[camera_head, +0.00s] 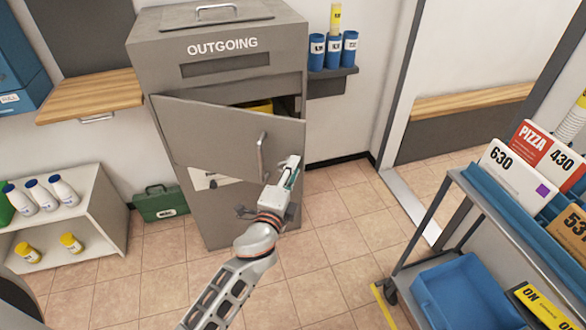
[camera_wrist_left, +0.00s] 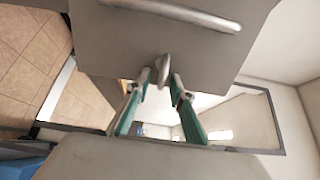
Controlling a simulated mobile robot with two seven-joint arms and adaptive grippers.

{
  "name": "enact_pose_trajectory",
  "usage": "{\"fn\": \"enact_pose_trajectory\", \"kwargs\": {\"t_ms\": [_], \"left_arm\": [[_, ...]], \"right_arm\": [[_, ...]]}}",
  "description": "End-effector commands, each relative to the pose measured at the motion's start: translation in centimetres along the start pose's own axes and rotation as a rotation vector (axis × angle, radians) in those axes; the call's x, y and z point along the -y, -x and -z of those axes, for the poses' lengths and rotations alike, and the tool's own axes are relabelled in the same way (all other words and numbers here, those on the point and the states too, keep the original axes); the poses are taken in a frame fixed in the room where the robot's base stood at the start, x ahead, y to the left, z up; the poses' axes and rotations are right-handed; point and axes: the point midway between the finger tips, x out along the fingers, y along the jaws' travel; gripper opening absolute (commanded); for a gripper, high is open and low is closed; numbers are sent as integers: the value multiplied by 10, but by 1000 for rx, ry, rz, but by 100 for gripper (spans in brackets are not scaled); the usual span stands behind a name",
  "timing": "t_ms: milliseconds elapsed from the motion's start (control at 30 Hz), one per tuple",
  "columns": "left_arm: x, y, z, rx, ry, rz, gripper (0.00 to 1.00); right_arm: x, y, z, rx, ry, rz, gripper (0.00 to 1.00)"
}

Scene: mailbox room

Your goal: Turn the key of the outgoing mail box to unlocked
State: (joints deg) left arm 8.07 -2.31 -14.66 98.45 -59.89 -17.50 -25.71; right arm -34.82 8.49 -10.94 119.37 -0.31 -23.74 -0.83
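The grey outgoing mail box (camera_head: 215,85) stands upright against the wall. Its door (camera_head: 215,135) is ajar, with a gap along the top edge and something yellow inside. A bar handle (camera_head: 261,155) is on the door; a handle bar also shows in the left wrist view (camera_wrist_left: 175,14). My left gripper (camera_head: 290,172) is at the door's lower right, beside the handle. In the left wrist view its green-padded fingers (camera_wrist_left: 160,80) are apart, with a rounded metal piece (camera_wrist_left: 163,68), perhaps the key, between the tips. I cannot tell whether they touch it. My right gripper is not in view.
A cart (camera_head: 520,225) with parcels and a blue bin (camera_head: 465,290) stands at the right. A low white shelf (camera_head: 95,210) with bottles and a green case (camera_head: 160,203) are at the left. Tiled floor before the box is clear.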

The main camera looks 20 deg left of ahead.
Motion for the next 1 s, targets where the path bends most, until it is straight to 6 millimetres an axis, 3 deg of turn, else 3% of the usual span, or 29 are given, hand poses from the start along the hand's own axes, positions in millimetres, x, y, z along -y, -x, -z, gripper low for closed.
{"fn": "enact_pose_trajectory", "kwargs": {"t_ms": [400,600,1000], "left_arm": [[-2,75,0,0,1,-4,22],[-1,103,1,0,2,-2,22],[0,116,0,0,-1,-1,22]], "right_arm": [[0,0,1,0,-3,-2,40],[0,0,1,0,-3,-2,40],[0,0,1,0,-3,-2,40]]}}
